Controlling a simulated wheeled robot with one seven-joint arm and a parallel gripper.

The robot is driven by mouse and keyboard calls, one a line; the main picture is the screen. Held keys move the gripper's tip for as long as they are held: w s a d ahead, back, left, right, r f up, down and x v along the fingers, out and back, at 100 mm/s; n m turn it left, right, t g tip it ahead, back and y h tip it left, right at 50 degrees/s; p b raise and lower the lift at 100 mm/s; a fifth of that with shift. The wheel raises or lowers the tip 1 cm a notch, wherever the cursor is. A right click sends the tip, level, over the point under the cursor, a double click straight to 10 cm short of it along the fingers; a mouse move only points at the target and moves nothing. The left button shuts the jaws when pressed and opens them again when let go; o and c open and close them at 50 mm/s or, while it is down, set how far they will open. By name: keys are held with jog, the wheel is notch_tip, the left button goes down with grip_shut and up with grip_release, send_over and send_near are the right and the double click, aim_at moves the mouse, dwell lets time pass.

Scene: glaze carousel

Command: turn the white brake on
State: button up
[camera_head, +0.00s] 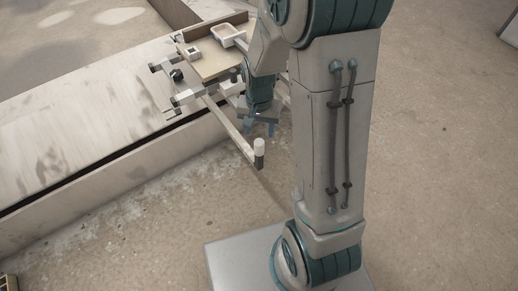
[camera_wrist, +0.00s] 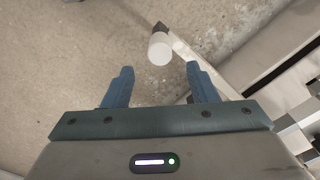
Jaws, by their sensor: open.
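A long pale lever (camera_head: 232,130) sticks out from the edge of the bench. At its free end stands a white knob (camera_head: 259,146) with a dark lower part; I take this to be the white brake's handle. My gripper (camera_head: 260,125) is open and empty, pointing down near the knob, on the bench side of it. In the wrist view the white knob (camera_wrist: 160,48) lies just beyond the fingertips of my gripper (camera_wrist: 160,68), lined up with the gap between them. The fingers do not visibly touch it.
A long pale bench (camera_head: 90,110) runs along the left. On its end are a tan board (camera_head: 212,65), a small white box (camera_head: 193,52), a white dish (camera_head: 228,33) and a black knob (camera_head: 177,75). The floor (camera_head: 440,150) to the right is clear.

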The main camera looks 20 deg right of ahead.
aim_at(259, 142)
notch_tip(259, 142, down, 10)
jog(key=b, duration=0.3)
jog(key=shift+r, duration=0.15)
grip_shut()
